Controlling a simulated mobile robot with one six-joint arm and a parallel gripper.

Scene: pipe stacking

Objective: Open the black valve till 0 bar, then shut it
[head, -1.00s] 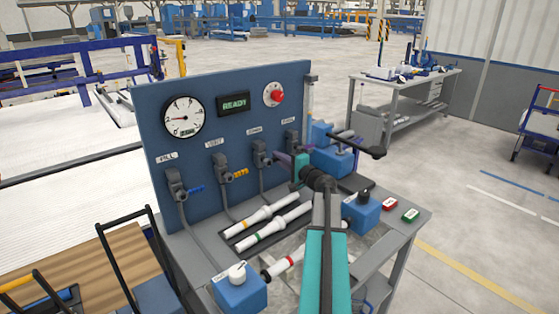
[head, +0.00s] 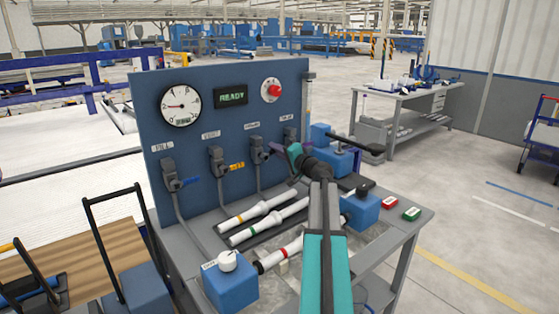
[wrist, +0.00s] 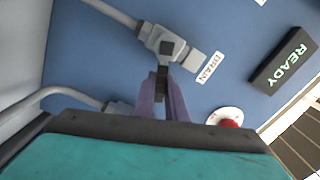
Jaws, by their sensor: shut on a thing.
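The valve with the black handle, third from the left (head: 257,149), is on the blue panel. My gripper (head: 277,147) is at its right side. In the wrist view my purple fingers (wrist: 163,98) are shut on the black handle (wrist: 162,78) of the grey valve (wrist: 168,42), beside a DRAIN label (wrist: 210,67). The fingers cover part of the handle. The round gauge (head: 180,104) at the panel's upper left has its needle pointing about left; its figures are too small to read.
A READY display (head: 231,96) and a red button (head: 274,91) are above. A blue-handled valve (head: 170,176) and a yellow-handled valve (head: 218,162) are left. White pipes (head: 258,210) lie on the bench below. A blue box with a white knob (head: 230,278) stands at the front.

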